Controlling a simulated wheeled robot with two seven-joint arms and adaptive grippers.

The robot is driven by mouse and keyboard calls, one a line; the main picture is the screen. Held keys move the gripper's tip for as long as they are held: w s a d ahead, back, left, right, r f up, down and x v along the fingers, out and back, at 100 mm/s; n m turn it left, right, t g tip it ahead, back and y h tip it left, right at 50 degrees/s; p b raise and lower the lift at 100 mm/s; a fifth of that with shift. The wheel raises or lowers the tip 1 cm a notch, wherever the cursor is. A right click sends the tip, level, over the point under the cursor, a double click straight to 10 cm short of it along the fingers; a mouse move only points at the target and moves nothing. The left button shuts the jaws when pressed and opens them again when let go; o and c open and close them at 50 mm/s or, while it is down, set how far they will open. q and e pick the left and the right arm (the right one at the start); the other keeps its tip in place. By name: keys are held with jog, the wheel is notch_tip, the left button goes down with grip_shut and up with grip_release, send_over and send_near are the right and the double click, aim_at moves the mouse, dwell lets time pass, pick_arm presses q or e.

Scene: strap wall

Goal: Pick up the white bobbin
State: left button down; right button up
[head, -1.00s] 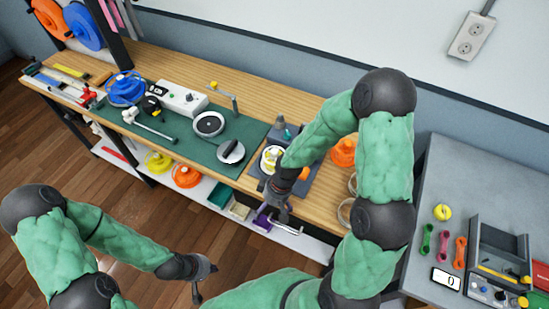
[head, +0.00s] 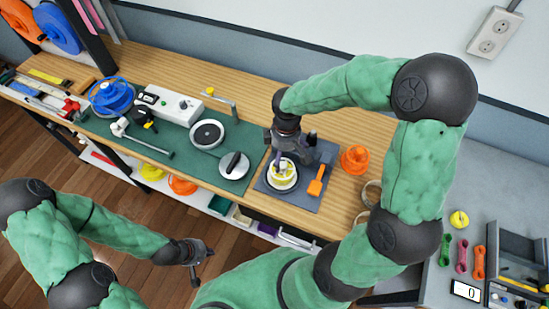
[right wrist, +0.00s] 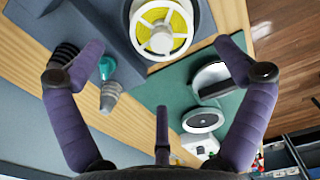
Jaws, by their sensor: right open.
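The white bobbin (head: 284,177) shows yellow between its white spokes. It sits on a dark grey board (head: 263,183) on the wooden bench. It also shows at the top of the right wrist view (right wrist: 162,27). My right gripper (head: 283,158) is open and hangs over the bobbin's far side, hiding part of it. In the right wrist view, its purple fingers (right wrist: 162,52) are spread and empty, with the bobbin beyond them. My left gripper (head: 203,258) is away from the bench at the lower left, and its finger opening is unclear.
An orange tool (head: 319,181) lies on the board beside the bobbin, and an orange spool (head: 355,158) stands to its right. On the green mat (head: 188,147) to the left are a white disc with a black handle (head: 234,166) and a round dish (head: 207,134).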

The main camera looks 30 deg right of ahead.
aim_at(282, 170)
jog(key=shift+w+f, duration=0.15)
jog(key=shift+f, duration=0.25)
jog(key=f, duration=0.1)
jog(key=f+b, duration=0.1)
jog(key=f, duration=0.1)
jog(key=shift+s+f, duration=0.2)
jog(key=shift+f, duration=0.1)
jog(key=shift+w+f, duration=0.15)
jog(key=shift+f, duration=0.55)
notch_tip(282, 170, down, 5)
jog(key=shift+a+b, duration=0.15)
jog(key=shift+b, duration=0.75)
jog(key=shift+r, duration=0.1)
jog(key=shift+c, duration=0.3)
jog(key=c, duration=1.1)
